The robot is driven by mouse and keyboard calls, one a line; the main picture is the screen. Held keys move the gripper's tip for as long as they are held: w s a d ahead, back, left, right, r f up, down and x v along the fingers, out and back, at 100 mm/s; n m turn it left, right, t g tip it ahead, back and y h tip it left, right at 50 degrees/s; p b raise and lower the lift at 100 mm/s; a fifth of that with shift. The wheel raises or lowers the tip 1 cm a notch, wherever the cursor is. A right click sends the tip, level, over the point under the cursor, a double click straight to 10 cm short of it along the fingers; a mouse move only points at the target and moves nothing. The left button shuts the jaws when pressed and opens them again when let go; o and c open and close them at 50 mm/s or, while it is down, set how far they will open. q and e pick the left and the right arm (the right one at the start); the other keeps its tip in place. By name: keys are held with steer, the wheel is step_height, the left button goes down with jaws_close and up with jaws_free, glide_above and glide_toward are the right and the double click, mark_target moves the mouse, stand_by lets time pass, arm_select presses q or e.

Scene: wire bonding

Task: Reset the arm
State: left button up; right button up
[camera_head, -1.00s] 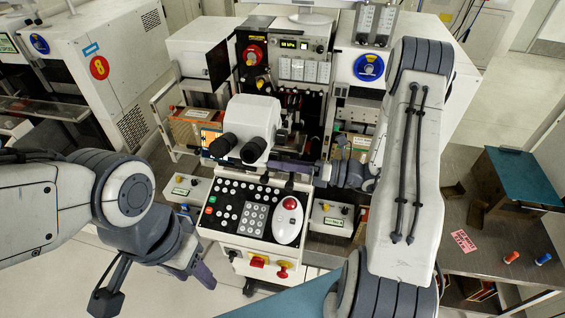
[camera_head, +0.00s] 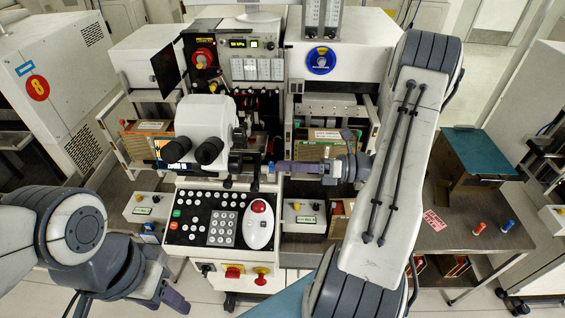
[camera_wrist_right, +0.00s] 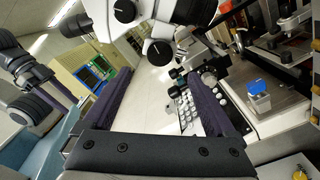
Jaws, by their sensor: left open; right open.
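My left gripper (camera_head: 172,297) is low at the left in the head view, with purple fingers hanging in front of the machine's lower left side. It holds nothing that I can see. My right gripper (camera_head: 290,168) points left across the front of the wire bonding machine, above the right end of the control panel (camera_head: 184,222). In the right wrist view my right gripper (camera_wrist_right: 160,95) has its two purple fingers wide apart with nothing held between them. The machine's white microscope (camera_head: 205,120) stands left of the right gripper's fingertips.
The control panel carries a white mouse-shaped controller (camera_head: 258,226) with a red button. At the right, a table (camera_head: 460,238) holds a teal-topped box (camera_head: 475,150), a red label (camera_head: 434,220), and red and blue small parts. A cabinet marked 8 (camera_head: 60,95) stands at the left.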

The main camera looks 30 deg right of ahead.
steer(key=s+a+n+g+h, duration=0.1)
steer(key=s+a+n+g, duration=0.2)
steer(key=a+n+g, duration=0.4)
steer(key=s+a+n+g+h, duration=0.1)
steer(key=s+a+n+g, duration=0.2)
steer(key=a+n+g, duration=0.35)
steer(key=s+a+r+n+t+h+b, duration=0.1)
steer(key=s+a+n+h, duration=0.3)
steer(key=n, duration=0.9)
steer(key=s+a+n+t+h, duration=0.2)
steer(key=s+a+n+h, duration=0.3)
steer(key=n, duration=0.8)
steer(key=s+h, duration=0.2)
steer(key=h, duration=0.1)
steer(key=shift+s+a+r+n+b, duration=0.3)
steer(key=shift+r+n+b, duration=0.05)
steer(key=shift+b, duration=0.05)
steer(key=shift+t, duration=0.25)
